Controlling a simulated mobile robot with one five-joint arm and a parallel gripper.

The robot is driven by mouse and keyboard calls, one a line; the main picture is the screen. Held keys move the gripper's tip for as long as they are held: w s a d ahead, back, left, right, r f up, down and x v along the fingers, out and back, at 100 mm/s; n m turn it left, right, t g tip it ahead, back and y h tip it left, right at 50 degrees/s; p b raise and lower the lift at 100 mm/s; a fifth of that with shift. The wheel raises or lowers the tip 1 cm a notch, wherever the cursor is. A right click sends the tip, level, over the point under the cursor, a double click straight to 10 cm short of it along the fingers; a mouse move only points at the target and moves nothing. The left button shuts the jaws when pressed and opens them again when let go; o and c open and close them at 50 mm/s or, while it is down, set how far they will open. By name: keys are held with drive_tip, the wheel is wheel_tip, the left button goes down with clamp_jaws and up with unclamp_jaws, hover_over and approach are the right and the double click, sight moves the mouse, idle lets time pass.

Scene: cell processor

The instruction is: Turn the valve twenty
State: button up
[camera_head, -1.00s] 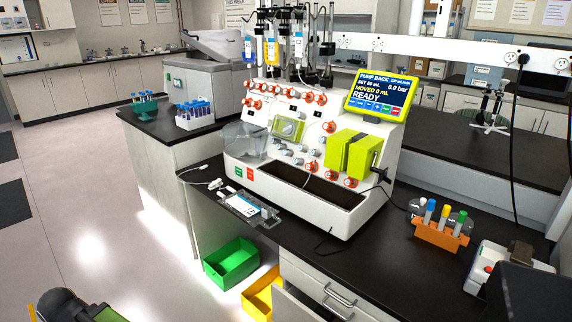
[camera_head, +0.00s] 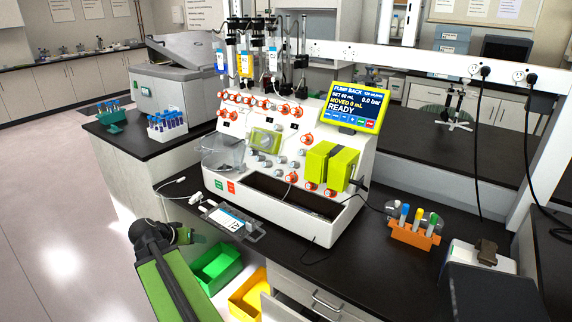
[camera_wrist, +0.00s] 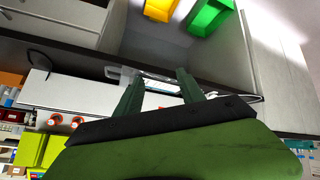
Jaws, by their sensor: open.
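The white cell processor (camera_head: 285,213) stands on the dark bench in the head view. Its front panel carries a row of orange-red valves (camera_head: 262,103) along the top, with further orange valves (camera_head: 306,140) lower on the right. Their numbers are too small to read, so I cannot tell which is valve twenty. My gripper (camera_head: 187,236) is in front of the bench at lower left, well apart from the valves. In the wrist view its two dark green fingers (camera_wrist: 160,75) are spread with nothing between them. Two orange valves (camera_wrist: 55,119) show at the left there.
A card on a clear tray (camera_head: 232,222) lies at the bench's front edge, near my gripper. Green (camera_head: 215,268) and yellow (camera_head: 247,296) bins stand below. An orange tube rack (camera_head: 414,235) is at right. A lime-green pump block (camera_head: 333,165) and screen (camera_head: 355,106) sit on the processor.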

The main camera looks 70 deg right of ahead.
drive_tip(key=s+d+r+m+g+h+p, duration=0.2)
drive_tip(key=s+d+r+m, duration=0.2)
drive_tip(key=s+d+r, duration=0.5)
drive_tip(key=s+d+r+m+g+h+p, duration=0.1)
drive_tip(key=s+d+r+m+h+p, duration=0.15)
drive_tip(key=s+d+r, duration=0.65)
drive_tip(key=b, duration=0.7)
approach(288, 178)
drive_tip(key=shift+m, duration=0.25)
drive_tip(key=x, duration=0.9)
drive_tip(key=shift+f, duration=0.15)
drive_tip(key=shift+s, duration=0.1)
drive_tip(key=shift+c, duration=0.5)
clamp_jaws()
